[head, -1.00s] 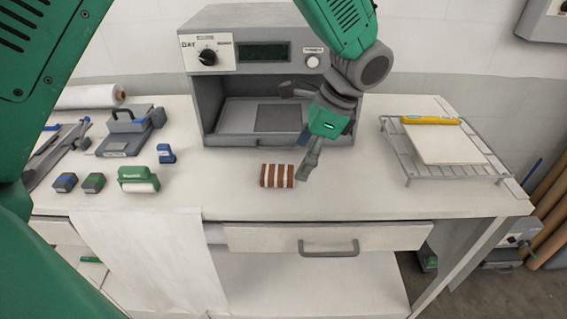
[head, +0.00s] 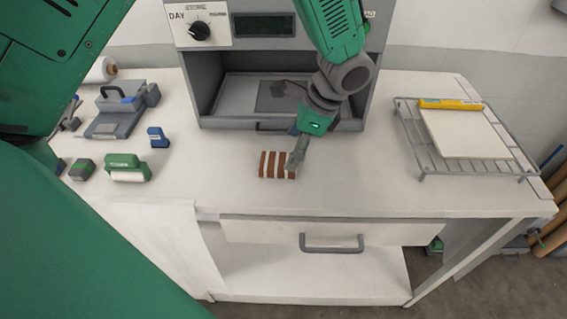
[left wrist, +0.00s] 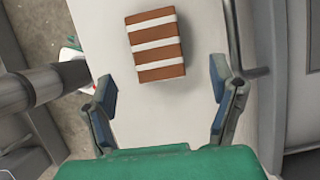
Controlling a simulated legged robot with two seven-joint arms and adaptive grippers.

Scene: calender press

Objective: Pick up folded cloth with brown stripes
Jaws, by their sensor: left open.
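The folded cloth with brown and white stripes (head: 273,165) lies flat on the white table, in front of the grey press. My left gripper (head: 296,160) is just beside its right end in the head view and hides a little of that end. In the left wrist view the cloth (left wrist: 155,45) lies ahead of the open fingers, at the top middle of the picture. The left gripper (left wrist: 162,98) is wide open and empty, with the cloth beyond its fingertips. Whether the fingers touch the table cannot be told. My right gripper is not in view.
The press (head: 285,65) stands close behind my left gripper. A wire rack (head: 425,150) with a white board and yellow tool is at the right. A drawer handle (head: 331,247) juts out below.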

